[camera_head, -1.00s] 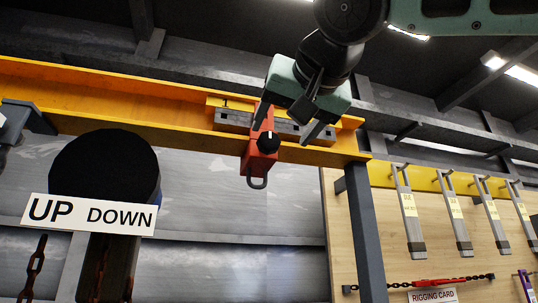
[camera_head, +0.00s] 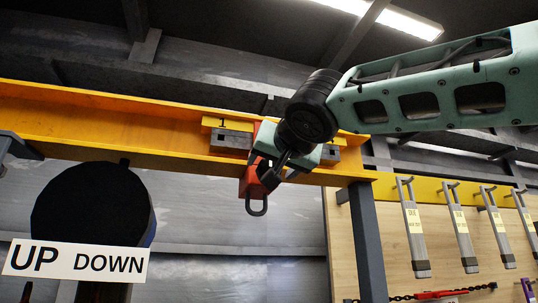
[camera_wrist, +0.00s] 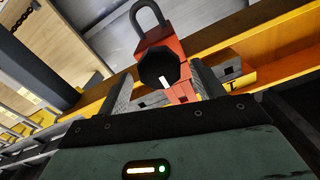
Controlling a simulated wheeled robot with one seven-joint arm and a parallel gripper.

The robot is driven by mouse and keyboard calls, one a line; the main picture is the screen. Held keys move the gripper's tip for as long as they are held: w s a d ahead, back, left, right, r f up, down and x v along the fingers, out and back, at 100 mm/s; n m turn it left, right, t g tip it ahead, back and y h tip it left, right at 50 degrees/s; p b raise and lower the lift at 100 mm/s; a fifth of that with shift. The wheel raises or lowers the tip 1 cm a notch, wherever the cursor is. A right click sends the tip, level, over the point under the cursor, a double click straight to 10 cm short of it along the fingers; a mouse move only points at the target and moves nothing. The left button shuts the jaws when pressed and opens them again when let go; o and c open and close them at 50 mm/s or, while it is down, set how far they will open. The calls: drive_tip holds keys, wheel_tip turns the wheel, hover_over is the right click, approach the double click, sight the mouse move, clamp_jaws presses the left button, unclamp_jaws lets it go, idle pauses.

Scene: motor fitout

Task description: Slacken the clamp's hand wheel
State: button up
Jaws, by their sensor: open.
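The orange-red clamp (camera_head: 250,185) hangs on the yellow beam, with a grey shackle loop below it. In the wrist view the clamp body (camera_wrist: 178,48) shows with its black hand wheel (camera_wrist: 159,67), which bears a white mark. My gripper (camera_wrist: 158,80) is open, with one grey finger on each side of the wheel in that view. Whether the fingers touch the wheel I cannot tell. In the head view my gripper (camera_head: 277,178) is in front of the clamp and hides most of the wheel.
The yellow beam (camera_head: 110,127) runs across above, with a grey post (camera_head: 367,235) under its right part. An UP DOWN sign (camera_head: 75,262) and a dark round body (camera_head: 92,205) are at left. Grey straps (camera_head: 415,235) hang on a wooden board at right.

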drive_tip(key=shift+p+x, duration=0.6)
drive_tip(key=shift+x, duration=0.9)
drive_tip(key=c, duration=1)
drive_tip(key=shift+n, duration=0.3)
